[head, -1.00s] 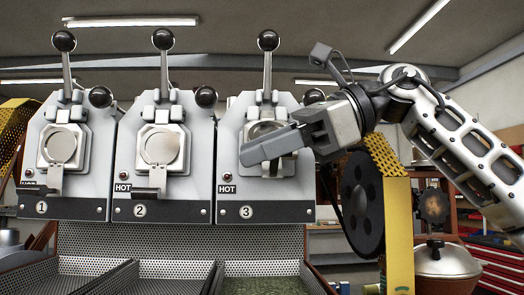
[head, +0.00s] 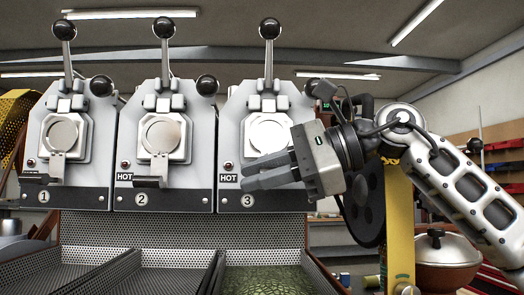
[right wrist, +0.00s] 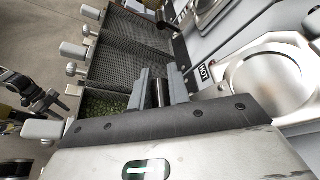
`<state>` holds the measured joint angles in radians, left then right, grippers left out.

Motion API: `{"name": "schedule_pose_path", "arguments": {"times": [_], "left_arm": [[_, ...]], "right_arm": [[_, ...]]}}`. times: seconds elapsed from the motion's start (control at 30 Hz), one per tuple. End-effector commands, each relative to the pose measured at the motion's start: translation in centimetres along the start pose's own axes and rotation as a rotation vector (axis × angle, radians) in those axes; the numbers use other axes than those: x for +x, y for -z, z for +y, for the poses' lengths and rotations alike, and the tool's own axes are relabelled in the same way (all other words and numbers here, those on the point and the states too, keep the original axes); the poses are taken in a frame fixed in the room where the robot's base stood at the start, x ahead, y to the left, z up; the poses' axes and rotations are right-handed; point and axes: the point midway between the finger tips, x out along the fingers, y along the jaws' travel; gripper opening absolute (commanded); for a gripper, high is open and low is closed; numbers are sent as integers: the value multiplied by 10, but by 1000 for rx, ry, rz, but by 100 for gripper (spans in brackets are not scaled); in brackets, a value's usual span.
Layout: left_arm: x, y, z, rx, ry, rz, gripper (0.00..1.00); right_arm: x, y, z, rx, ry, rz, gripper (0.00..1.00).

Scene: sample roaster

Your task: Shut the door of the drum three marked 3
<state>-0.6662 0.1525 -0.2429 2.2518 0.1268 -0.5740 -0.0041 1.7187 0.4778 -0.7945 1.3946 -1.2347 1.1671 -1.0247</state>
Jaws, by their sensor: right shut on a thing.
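Drum three (head: 232,140), marked 3, is the rightmost of three grey drum fronts in the head view. Its round bright door (head: 268,133) sits in the front plate and looks about flush, like those on the other two drums; I cannot tell whether a small gap is left. My right gripper (head: 264,176) is in front of the lower part of the door, its fingers pointing left. In the right wrist view its fingers (right wrist: 158,88) are shut on a dark cylindrical handle (right wrist: 157,94), beside the door (right wrist: 270,78). The handle is hidden in the head view.
Drums one (head: 62,133) and two (head: 162,134) stand to the left. A HOT label (head: 228,178) is on drum three. Below it a tray (head: 213,272) holds green beans. A black wheel (head: 366,205), a yellow guard (head: 400,220) and a lidded pot (head: 447,249) are at right.

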Motion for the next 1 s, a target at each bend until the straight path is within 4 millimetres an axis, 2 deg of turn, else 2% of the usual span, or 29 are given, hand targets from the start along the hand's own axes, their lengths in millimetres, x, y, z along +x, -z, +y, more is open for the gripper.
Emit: {"name": "schedule_pose_path", "arguments": {"times": [0.1, 0.37, 0.4, 0.47, 0.5, 0.83, 1.0], "left_arm": [[1, 2, 0, 0, -1, 6, 36], [1, 3, 1, -1, -1, 10, 36], [1, 3, 1, -1, -1, 10, 36], [1, 4, 1, -1, -2, 11, 36], [1, 4, 1, -1, -2, 11, 36], [1, 4, 1, -1, -2, 12, 36], [0, 5, 1, 0, -2, 13, 36]], "right_arm": [[4, 8, 0, -48, 12, 2, 0], [5, 10, 0, -53, 13, 4, 0], [5, 10, 1, -53, 12, 4, 21], [5, 10, 0, -52, 13, 4, 37], [5, 10, 0, -52, 13, 4, 40], [0, 8, -1, -52, 18, 2, 40], [-25, 9, -2, -51, 22, 3, 40]]}}
